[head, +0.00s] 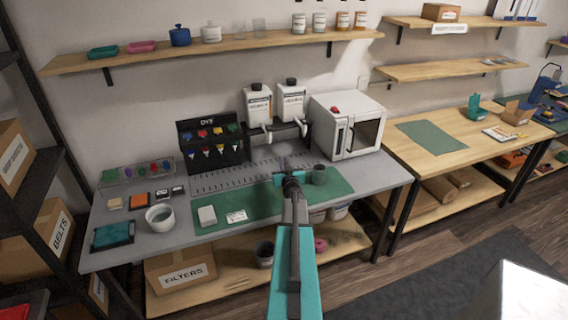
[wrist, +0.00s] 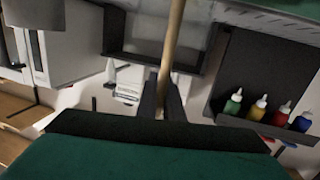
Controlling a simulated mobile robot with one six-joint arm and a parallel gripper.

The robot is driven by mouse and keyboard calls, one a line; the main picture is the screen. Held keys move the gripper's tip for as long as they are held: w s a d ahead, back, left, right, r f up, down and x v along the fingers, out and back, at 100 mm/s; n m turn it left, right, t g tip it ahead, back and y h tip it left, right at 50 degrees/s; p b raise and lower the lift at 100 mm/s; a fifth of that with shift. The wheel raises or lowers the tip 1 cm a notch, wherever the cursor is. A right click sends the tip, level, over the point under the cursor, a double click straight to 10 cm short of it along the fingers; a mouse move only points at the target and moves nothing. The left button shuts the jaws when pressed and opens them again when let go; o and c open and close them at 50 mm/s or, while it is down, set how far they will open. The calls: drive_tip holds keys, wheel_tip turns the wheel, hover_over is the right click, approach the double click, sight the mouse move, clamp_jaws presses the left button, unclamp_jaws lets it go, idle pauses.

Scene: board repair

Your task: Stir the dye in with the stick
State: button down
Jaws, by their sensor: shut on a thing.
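My gripper (head: 291,178) is over the green mat (head: 262,204) on the grey workbench. In the wrist view its dark fingers (wrist: 164,98) are shut on a pale wooden stick (wrist: 174,42), which runs up out of the top of the picture. The stick's far end is out of that view. A dark grey cup (head: 319,175) stands on the mat just right of my gripper in the head view. The inside of the cup is not clear. A black dye rack (head: 208,143) with coloured bottles stands at the back; its bottles (wrist: 257,108) also show in the wrist view.
Two white dispensers (head: 274,104) and a white microwave-like machine (head: 346,125) stand at the back. A white mug (head: 160,217), a dark teal tray (head: 112,235) and small blocks are on the left. The mat's left part holds a white block and a label.

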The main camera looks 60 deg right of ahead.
wheel_tip(320, 180, up, 7)
drive_tip(key=w+p, duration=0.1)
drive_tip(key=p, duration=0.4)
drive_tip(key=shift+d+r, duration=0.15)
drive_tip(key=shift+d, duration=0.3)
drive_tip(key=shift+w, duration=0.1)
drive_tip(key=shift+r+p, duration=0.1)
drive_tip(key=shift+p, duration=0.2)
idle(1.0)
drive_tip(key=shift+r+p, duration=1.15)
drive_tip(key=shift+r, duration=1.25)
